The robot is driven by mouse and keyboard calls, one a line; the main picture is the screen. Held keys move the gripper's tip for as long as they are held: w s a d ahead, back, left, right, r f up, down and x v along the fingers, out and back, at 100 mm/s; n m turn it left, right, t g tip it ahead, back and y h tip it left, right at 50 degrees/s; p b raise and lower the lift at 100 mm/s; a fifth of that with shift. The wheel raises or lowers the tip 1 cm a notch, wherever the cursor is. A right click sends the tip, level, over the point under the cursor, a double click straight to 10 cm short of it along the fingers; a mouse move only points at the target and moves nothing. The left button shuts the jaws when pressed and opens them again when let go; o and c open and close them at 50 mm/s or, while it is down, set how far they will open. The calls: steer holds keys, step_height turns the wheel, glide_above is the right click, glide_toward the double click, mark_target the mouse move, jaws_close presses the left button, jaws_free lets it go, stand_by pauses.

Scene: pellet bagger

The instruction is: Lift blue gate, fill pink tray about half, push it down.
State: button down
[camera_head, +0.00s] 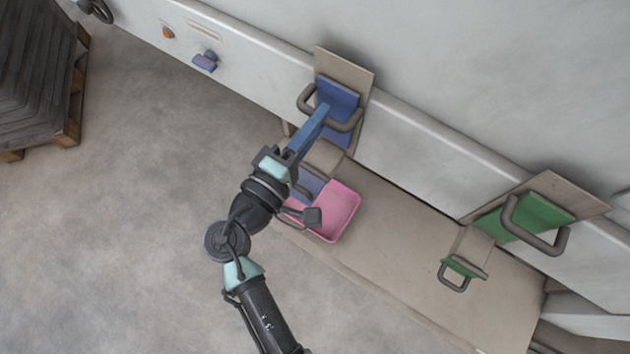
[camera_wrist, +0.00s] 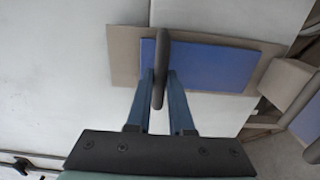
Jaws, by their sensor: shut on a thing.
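The blue gate (camera_head: 338,96) is a flat panel on a tan backing board at the wall, with a grey-brown bar handle (camera_head: 349,125). My gripper (camera_head: 321,114) is shut on this handle. In the wrist view the fingers sit on both sides of the handle (camera_wrist: 160,68), in front of the blue gate (camera_wrist: 212,67). I cannot tell how far the gate is raised. The pink tray (camera_head: 340,212) lies on the tan bench below the gate's chute. Its visible floor looks bare, with no pellets seen. My arm and a dark grey block cover part of its left side.
A tan chute (camera_head: 322,157) and a lower blue piece (camera_head: 308,185) stand between gate and tray. A green gate (camera_head: 535,213) with handles is at right. The bench (camera_head: 400,230) between is clear. A blue knob (camera_head: 205,60) and orange button (camera_head: 168,32) are on the wall.

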steer(key=shift+r, duration=0.15)
step_height(320, 180, up, 5)
steer(key=p, duration=0.3)
steer(key=shift+f+p, duration=0.2)
steer(key=shift+p, duration=0.15)
steer(key=shift+f, duration=0.1)
stand_by(6.8)
